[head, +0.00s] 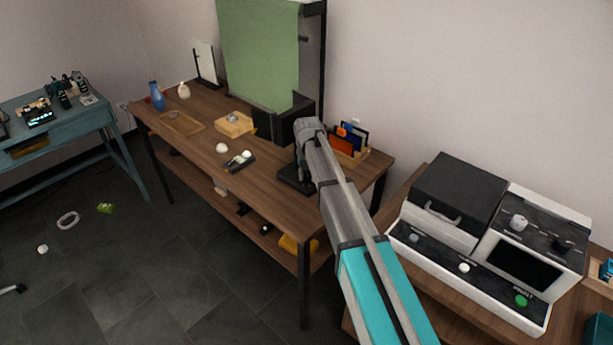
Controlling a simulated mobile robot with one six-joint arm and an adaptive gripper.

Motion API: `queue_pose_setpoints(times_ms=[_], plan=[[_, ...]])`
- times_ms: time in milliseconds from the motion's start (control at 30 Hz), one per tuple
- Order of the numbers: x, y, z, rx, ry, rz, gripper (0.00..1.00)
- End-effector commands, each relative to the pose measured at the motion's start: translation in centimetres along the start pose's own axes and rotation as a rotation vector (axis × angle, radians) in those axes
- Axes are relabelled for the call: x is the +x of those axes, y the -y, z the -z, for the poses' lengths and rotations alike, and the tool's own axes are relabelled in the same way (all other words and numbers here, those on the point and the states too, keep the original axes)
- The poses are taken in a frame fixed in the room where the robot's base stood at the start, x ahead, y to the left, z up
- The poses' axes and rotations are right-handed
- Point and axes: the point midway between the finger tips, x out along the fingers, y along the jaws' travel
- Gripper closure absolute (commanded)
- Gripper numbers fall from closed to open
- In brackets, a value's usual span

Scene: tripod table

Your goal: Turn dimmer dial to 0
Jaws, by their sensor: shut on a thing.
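My gripper (302,166) points down at the right part of the wooden table, largely hidden behind my own wrist and forearm. Below it a low black box (294,181) sits on the tabletop near the front edge. My gripper is shut on what appears to be the dimmer dial on this box. The dial itself and its scale are hidden, so its setting cannot be read.
The wooden table (185,100) also holds a dark device with pale knobs (239,162), a wooden block (234,124), a blue vase (156,96) and a green backdrop (260,55). A card holder (349,157) stands close right. A scanner-like machine (465,215) is at right.

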Motion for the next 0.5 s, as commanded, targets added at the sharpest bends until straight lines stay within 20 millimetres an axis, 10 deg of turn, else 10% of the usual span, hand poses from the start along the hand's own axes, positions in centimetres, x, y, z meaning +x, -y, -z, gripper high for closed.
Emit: queue_pose_setpoints(times_ms=[200,233,400,500], plan=[[0.0,-0.06,-0.03,0.001,0.0,-0.001,1.0],[0.0,-0.06,-0.03,0.001,0.0,-0.001,0.58],[0.0,-0.04,-0.02,0.001,0.0,-0.001,0.26],[0.0,-0.03,-0.01,0.002,0.0,0.0,0.25]])
